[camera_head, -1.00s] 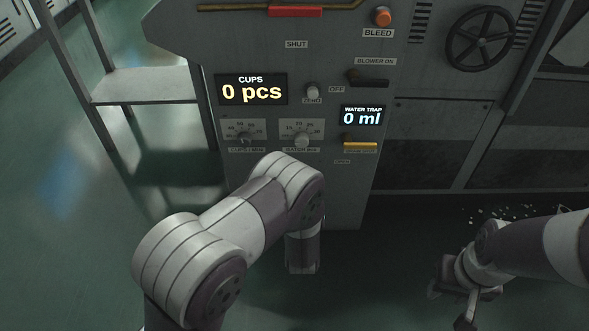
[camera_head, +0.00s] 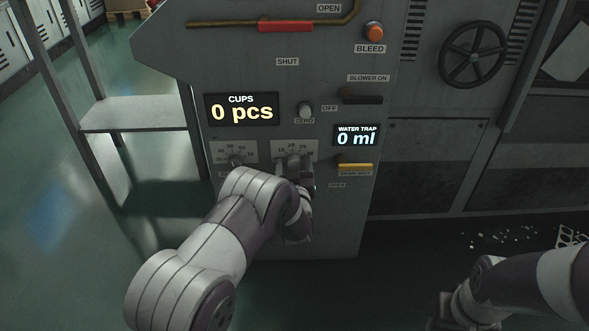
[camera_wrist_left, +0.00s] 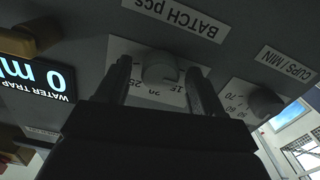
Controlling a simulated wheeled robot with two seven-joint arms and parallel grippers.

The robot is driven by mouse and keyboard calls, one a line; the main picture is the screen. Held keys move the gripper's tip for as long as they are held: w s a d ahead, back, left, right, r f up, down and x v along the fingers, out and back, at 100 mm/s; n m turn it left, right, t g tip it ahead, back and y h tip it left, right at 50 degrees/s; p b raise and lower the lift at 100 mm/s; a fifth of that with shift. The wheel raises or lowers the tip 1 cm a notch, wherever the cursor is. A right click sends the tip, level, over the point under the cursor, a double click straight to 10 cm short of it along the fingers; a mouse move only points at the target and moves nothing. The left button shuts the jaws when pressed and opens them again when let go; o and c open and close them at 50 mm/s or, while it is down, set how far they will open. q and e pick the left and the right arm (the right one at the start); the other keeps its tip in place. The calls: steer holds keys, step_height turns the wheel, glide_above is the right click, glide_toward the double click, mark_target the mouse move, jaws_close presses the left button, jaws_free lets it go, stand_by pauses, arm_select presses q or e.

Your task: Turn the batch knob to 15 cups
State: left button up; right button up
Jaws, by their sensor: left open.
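The batch knob (camera_wrist_left: 158,68) is a grey round knob on a white dial plate (camera_wrist_left: 118,45) labelled "BATCH pcs", upside down in the left wrist view. The dial plate (camera_head: 292,147) shows in the head view, but my left arm hides most of the knob there. My left gripper (camera_head: 300,170) is open at the dial. In the left wrist view the fingers of my left gripper (camera_wrist_left: 160,78) lie on either side of the knob; contact cannot be told. The knob's setting is unclear. My right gripper (camera_head: 443,318) is low at the bottom edge, its jaws unclear.
The cups-per-minute knob (camera_head: 236,160) is just left of the batch dial. The cups display (camera_head: 241,109) reads 0 pcs and the water trap display (camera_head: 357,136) 0 ml. A yellow-handled lever (camera_head: 355,166) and the small zero knob (camera_head: 305,111) are close by.

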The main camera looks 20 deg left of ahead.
arm_select(q)
steer(key=c, duration=1.1)
steer(key=shift+o, duration=0.2)
steer(key=m+p, duration=0.3)
steer(key=shift+r+m, duration=0.1)
steer(key=shift+m, duration=0.2)
steer(key=shift+d+f+m+p, duration=0.1)
steer(key=shift+f+m+p, duration=0.1)
steer(key=shift+m+p, duration=1.4)
steer(key=shift+m+b, duration=0.45)
steer(key=shift+m, duration=0.15)
steer(key=o, duration=1.1)
steer(key=shift+c, duration=0.2)
